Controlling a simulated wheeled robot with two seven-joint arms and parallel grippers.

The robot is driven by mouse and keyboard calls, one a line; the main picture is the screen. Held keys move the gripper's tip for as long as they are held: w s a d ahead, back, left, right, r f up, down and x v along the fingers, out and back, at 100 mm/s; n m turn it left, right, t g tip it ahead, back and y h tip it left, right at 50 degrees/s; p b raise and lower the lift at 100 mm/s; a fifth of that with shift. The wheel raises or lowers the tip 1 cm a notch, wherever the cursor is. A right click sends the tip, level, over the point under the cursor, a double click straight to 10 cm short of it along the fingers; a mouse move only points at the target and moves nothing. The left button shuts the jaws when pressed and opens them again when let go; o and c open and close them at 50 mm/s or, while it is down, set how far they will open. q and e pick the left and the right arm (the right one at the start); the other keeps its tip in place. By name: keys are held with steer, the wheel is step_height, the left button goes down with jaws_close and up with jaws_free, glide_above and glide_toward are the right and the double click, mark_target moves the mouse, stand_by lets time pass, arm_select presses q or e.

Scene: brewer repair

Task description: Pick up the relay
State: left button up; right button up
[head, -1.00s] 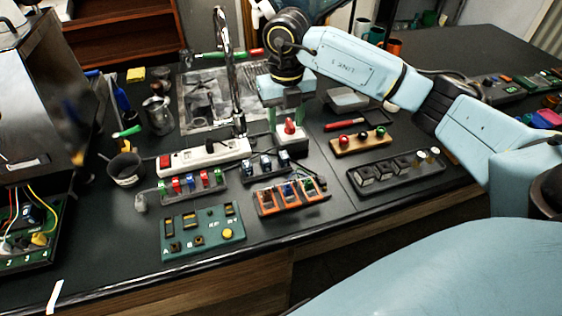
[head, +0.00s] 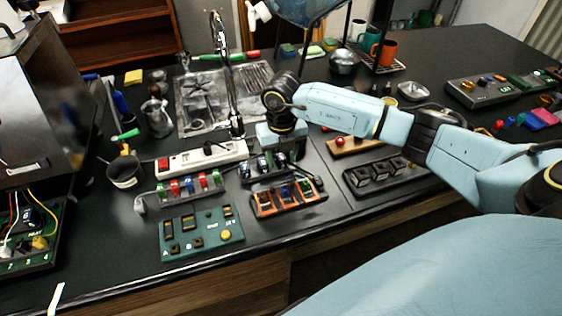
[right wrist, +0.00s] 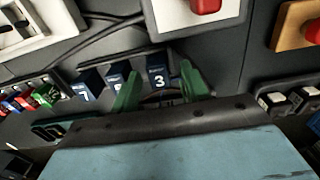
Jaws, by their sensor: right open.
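Several dark blue relay-like blocks stand in a row in a black rack (head: 266,178), in the middle of the bench. The right wrist view shows white digits on them: one marked 7 (right wrist: 87,86), one in the middle (right wrist: 116,76) with an unclear digit, and one marked 3 (right wrist: 157,72). My right gripper (head: 281,156) is open, low over the right end of this rack. In the right wrist view its green fingers (right wrist: 157,82) stand either side of the block marked 3; I cannot tell whether they touch it. My left gripper is not in view.
A white power strip (head: 203,156) lies behind left. An orange-framed rack (head: 289,198) and a green board (head: 201,232) stand in front. A white box with a red knob (right wrist: 203,6) is close behind my gripper. A black switch tray (head: 378,178) is at right.

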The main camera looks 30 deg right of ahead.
jaws_close()
